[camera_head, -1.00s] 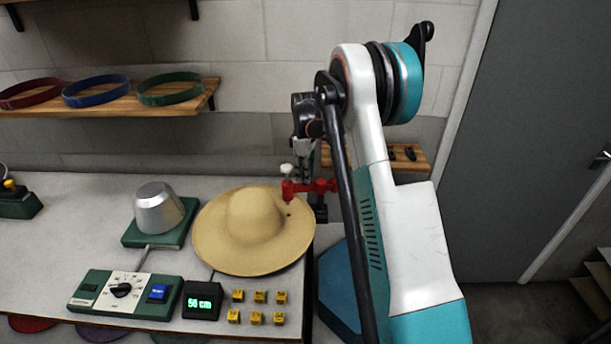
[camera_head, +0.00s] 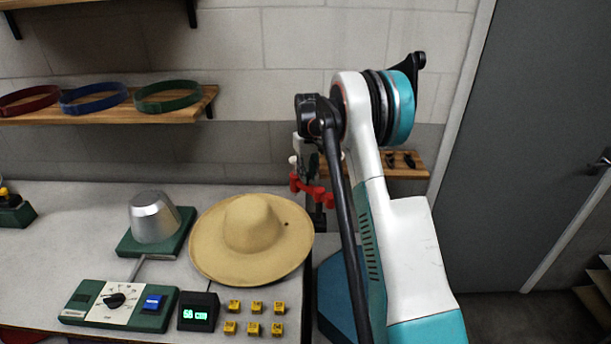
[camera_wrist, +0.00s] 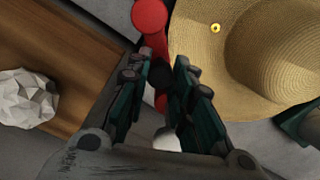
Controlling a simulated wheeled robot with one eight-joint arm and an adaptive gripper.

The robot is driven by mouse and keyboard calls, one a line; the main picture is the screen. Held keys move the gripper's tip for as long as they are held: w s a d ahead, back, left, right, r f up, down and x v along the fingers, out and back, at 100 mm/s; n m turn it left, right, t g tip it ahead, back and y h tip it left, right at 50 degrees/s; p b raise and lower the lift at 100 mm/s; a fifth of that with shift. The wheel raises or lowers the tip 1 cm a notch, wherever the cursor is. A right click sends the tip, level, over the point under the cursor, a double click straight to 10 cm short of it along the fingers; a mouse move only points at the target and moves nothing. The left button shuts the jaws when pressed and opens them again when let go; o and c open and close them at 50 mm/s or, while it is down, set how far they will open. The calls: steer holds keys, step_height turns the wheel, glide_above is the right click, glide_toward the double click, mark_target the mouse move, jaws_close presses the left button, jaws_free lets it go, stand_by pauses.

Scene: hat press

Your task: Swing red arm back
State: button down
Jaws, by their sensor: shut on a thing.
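The red arm (camera_head: 312,190) is a short red bar just right of the hat's back-right edge in the head view. In the wrist view its round red end (camera_wrist: 150,15) shows beyond my fingertips, and more red shows between the fingers. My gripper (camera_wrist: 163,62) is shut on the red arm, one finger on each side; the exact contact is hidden. A small white knob (camera_wrist: 168,138) shows between the finger bases. The tan wide-brimmed hat (camera_head: 254,229) sits at the bench's right edge, and its brim (camera_wrist: 195,60) is right of my fingers.
A metal block on a green base (camera_head: 154,218) stands left of the hat. A control box (camera_head: 118,306), a display (camera_head: 198,311) and several yellow blocks (camera_head: 254,328) are in front. A wooden shelf (camera_head: 400,164) is at the wall behind my arm.

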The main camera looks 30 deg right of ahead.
steer(key=shift+w+d+m, duration=0.1)
steer(key=shift+d+m, duration=0.3)
steer(key=shift+m, duration=0.4)
steer(key=c, duration=1.4)
jaws_free()
steer(key=shift+o, duration=0.2)
steer(key=shift+r, duration=4)
